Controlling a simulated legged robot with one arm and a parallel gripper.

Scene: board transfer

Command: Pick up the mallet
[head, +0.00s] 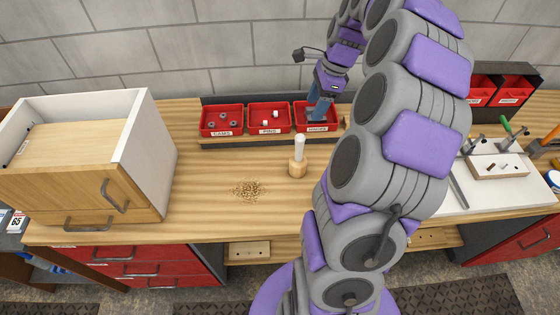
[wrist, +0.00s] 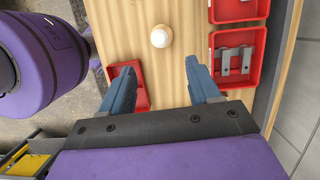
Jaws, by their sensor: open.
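The mallet (head: 297,167) stands upright on the wooden bench, with a pale wooden lower part and a white upper part. Its round white top shows in the wrist view (wrist: 160,37), beyond the fingertips.
A wooden cabinet (head: 78,185) is on the left. Wood shavings (head: 247,190) lie left of the mallet. My arm hides much of the bench.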

